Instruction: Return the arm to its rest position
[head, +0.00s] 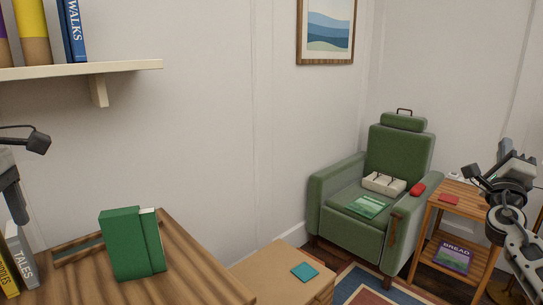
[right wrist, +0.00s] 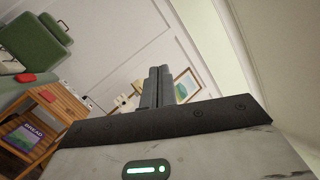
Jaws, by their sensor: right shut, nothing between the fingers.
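My right gripper (head: 518,160) is at the right edge of the head view, raised in front of the wall and beside the wooden side table. In the right wrist view its two fingers (right wrist: 158,86) stand together, shut with nothing between them. Part of my left arm comes in at the left edge of the head view. The grey gripper part there (head: 11,190) hangs above the books at the desk's left end, cut off by the frame, so its opening cannot be told.
A green book (head: 122,243) stands on the wooden desk (head: 205,270). A shelf (head: 110,68) juts out above. A green armchair (head: 400,150) holds several items. The side table (head: 466,189) is close to my right arm. A low cabinet (head: 265,275) bears a teal book (head: 305,271).

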